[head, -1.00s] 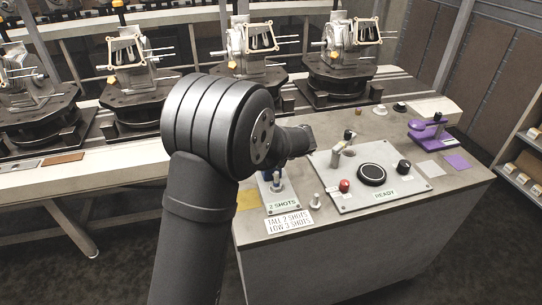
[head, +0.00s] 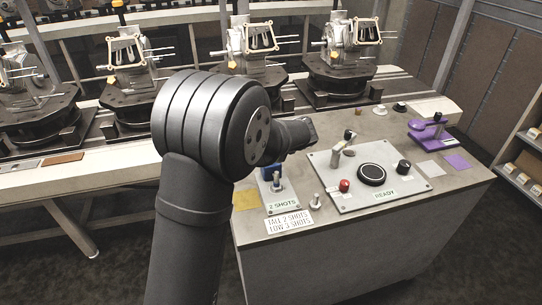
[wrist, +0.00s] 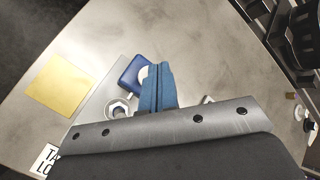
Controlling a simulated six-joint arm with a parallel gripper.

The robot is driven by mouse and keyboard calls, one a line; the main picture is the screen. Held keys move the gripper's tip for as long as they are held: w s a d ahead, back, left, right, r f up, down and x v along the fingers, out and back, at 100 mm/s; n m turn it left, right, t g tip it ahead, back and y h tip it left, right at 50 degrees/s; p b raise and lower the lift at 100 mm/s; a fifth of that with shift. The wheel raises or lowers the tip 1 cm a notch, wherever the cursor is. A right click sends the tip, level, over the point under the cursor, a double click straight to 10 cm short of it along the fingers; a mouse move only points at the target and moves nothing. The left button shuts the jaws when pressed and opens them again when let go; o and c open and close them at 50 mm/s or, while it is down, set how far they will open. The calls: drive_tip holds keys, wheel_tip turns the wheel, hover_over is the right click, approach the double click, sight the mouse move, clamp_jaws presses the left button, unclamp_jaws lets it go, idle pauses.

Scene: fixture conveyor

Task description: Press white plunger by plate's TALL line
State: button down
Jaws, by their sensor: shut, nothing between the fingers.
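The blue pump block (head: 267,173) stands at the back of a small grey plate labelled 2 SHOTS (head: 283,205) on the left of the bench. In the wrist view the block (wrist: 131,77) carries a round white piece, likely the white plunger (wrist: 143,74), partly hidden by my fingers. My gripper (wrist: 157,70) has blue fingers, shut and empty, over the block's right side; I cannot tell if they touch it. In the head view my arm hides the fingers. A white sign (head: 289,222) in front reads TALL 2 SHOTS, LOW 3 SHOTS.
To the right is a panel (head: 335,200) with a red knob (head: 344,186), a black button (head: 371,174) and a READY label. A yellow square (head: 246,200) lies left of the plate. A purple fixture (head: 428,131) stands far right. Fixtures (head: 133,88) line the conveyor behind.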

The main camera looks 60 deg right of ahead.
drive_tip(key=shift+r, duration=2.4)
drive_tip(key=shift+f, duration=0.15)
wheel_tip(320, 180, up, 4)
drive_tip(key=shift+r, duration=0.1)
